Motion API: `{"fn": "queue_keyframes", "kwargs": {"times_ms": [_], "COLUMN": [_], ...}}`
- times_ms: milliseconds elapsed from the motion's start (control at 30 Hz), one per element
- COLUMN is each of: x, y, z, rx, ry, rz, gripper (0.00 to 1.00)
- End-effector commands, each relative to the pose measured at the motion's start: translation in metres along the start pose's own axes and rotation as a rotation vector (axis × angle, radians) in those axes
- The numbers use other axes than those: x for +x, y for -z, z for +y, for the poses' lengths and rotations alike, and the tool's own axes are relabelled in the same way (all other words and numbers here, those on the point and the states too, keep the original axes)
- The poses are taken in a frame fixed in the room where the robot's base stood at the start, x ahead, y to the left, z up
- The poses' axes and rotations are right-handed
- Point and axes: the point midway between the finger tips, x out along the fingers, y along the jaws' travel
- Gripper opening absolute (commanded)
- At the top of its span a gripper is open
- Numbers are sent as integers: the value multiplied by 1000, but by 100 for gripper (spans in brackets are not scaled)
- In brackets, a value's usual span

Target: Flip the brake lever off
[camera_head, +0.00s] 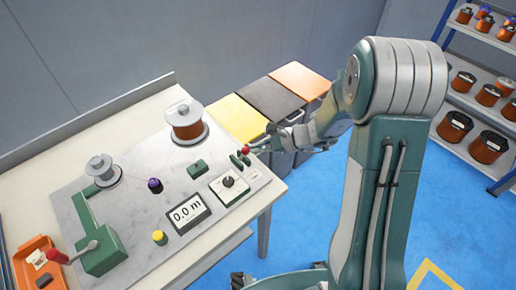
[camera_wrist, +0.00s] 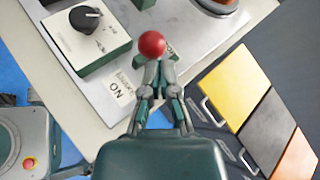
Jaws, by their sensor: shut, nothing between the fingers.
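The brake lever's red ball knob (camera_head: 246,149) stands at the right edge of the winder's grey panel, beside a small green base (camera_head: 238,161). In the wrist view the red knob (camera_wrist: 152,44) is just beyond my fingertips. My gripper (camera_head: 263,147) reaches in from the right and is shut with nothing held. In the wrist view my gripper's fingertips (camera_wrist: 156,72) are close together, right by the knob; I cannot tell whether they touch it. An ON label (camera_wrist: 116,90) lies on the panel left of my fingers. My fingers hide the lever's shaft.
A dial box (camera_head: 230,184) and a 0.0 m display (camera_head: 188,213) sit near the lever. A copper spool (camera_head: 186,121) stands behind. Yellow (camera_head: 238,118), black and orange bins are beyond the bench's right end.

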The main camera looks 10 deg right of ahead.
Motion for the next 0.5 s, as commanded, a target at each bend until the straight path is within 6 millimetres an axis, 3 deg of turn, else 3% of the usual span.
{"fn": "queue_keyframes", "kwargs": {"times_ms": [500], "x": [11], "y": [-12], "z": [-23], "rx": [156], "ry": [-165], "rz": [165], "gripper": [0]}}
